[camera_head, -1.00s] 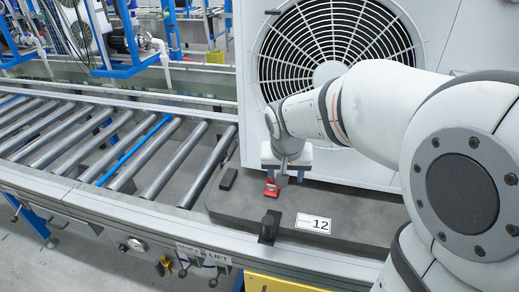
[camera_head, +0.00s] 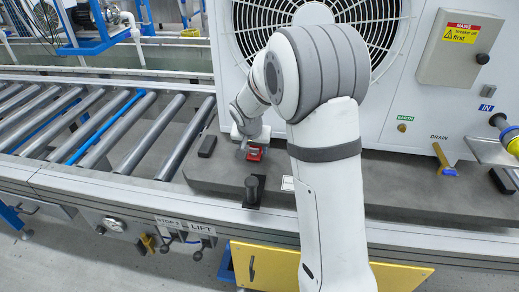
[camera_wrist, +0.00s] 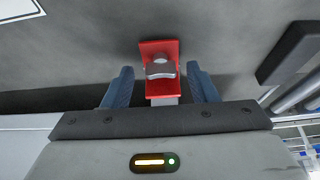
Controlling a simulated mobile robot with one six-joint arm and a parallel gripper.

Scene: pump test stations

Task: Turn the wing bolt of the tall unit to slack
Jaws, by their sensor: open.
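The tall unit (camera_head: 228,60) is a white cabinet with a round fan grille, standing on a dark grey base. At its foot sits a small red clamp (camera_head: 254,154), seen in the wrist view as a red plate (camera_wrist: 158,49) with a grey metal wing bolt (camera_wrist: 160,70) on it. My gripper (camera_head: 250,138) is at this clamp. In the wrist view my gripper (camera_wrist: 160,74) has its two blue-grey fingers apart, one on each side of the wing bolt, with gaps visible on both sides. My arm hides part of the cabinet and base.
Black blocks (camera_head: 207,146) and a black post (camera_head: 254,190) stand on or beside the base near the clamp. A roller conveyor (camera_head: 100,130) lies left. A grey box with a warning label (camera_head: 460,48) and a yellow drain handle (camera_head: 444,158) are at right.

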